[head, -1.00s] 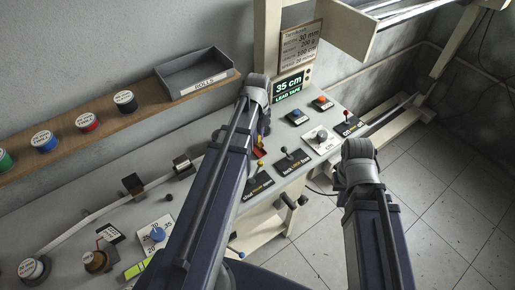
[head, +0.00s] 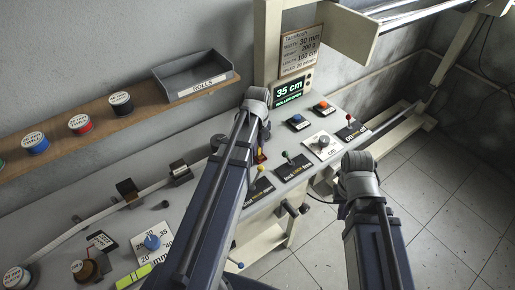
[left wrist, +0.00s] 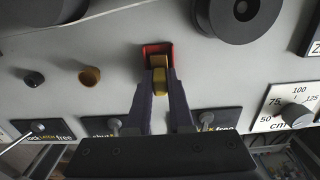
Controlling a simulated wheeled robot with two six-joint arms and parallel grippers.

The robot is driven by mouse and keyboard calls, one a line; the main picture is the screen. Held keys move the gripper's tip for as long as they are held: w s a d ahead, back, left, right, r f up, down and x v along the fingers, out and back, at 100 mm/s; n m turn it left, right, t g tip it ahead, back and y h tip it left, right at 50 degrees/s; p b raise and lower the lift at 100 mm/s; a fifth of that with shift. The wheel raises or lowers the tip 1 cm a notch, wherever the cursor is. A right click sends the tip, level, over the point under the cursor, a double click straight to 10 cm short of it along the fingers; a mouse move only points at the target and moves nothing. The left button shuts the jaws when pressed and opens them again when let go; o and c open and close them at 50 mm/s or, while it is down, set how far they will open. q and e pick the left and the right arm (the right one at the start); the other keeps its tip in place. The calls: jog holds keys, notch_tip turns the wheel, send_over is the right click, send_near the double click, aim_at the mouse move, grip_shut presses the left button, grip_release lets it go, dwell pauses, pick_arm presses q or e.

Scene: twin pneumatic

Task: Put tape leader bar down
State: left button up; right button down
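My left gripper (left wrist: 162,82) is over the sloping panel. Its two dark fingers stand close on both sides of a gold-yellow piece (left wrist: 160,62), which I take to be the tape leader bar, and appear shut on it. My right gripper (head: 362,172) hangs at the panel's right front edge. Its fingers are hidden behind the wrist.
Levers with yellow (head: 257,169), green (head: 285,154) and red (head: 349,117) knobs stand on the panel. A screen (head: 289,92) reads 35 cm and ROLLER OPEN. A rolls tray (head: 195,82) and tape spools (head: 120,103) are on the shelf. Floor is clear at right.

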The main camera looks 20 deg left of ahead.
pick_arm(q)
jog(key=o, duration=0.4)
jog(key=shift+r, duration=0.1)
notch_tip(320, 180, up, 12)
jog(key=p, duration=1.3)
jog(key=s+d+n, duration=0.4)
jog(key=d+n, duration=0.2)
jog(key=d, duration=0.1)
jog(key=s+d+n, duration=0.4)
jog(key=d+n, duration=0.3)
jog(key=s+d+n+y, duration=0.1)
jog(key=s+d+n, duration=0.3)
jog(key=d+n, duration=0.3)
jog(key=shift+s+r+b, duration=0.15)
jog(key=shift+s+b, duration=0.15)
jog(key=shift+s, duration=0.1)
